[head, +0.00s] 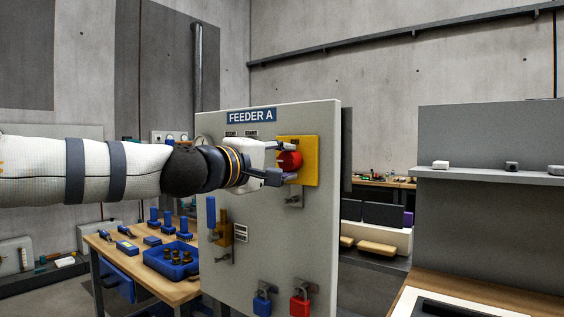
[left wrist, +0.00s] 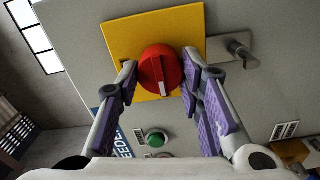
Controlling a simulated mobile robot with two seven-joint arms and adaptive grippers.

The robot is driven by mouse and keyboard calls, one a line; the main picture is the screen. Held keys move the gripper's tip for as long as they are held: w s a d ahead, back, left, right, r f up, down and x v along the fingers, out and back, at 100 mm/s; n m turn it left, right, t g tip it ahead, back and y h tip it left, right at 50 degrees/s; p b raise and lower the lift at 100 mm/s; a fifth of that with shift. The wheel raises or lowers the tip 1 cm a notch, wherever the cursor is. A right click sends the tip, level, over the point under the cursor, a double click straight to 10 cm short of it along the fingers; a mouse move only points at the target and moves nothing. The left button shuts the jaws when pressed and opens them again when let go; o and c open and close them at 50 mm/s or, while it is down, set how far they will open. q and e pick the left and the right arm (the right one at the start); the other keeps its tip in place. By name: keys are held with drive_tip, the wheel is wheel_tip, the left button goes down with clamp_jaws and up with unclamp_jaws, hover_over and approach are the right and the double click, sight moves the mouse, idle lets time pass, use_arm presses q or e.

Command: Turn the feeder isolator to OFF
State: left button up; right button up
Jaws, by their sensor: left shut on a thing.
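The feeder isolator is a red rotary knob (head: 289,161) on a yellow plate (head: 311,158), mounted on the grey panel (head: 310,225) labelled FEEDER A. The left wrist view shows the red knob (left wrist: 156,70) with a pale pointer mark, in front of the yellow plate (left wrist: 125,40). My left gripper (head: 287,162) reaches in from the left and is shut on the knob, one finger on each side of it. Its purple-padded fingers (left wrist: 158,82) flank the knob in the left wrist view. Any OFF lettering cannot be made out. My right gripper is not in view.
Below the knob hang a blue padlock (head: 262,304) and a red padlock (head: 300,304). A blue handle (head: 211,217) is at the panel's left. A wooden bench (head: 118,255) with a blue tray (head: 171,261) stands behind. A green button (left wrist: 156,139) shows in the left wrist view.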

use_arm(q)
drive_tip(key=o, duration=1.2)
drive_tip(key=shift+c, duration=0.2)
drive_tip(key=v, duration=1.2)
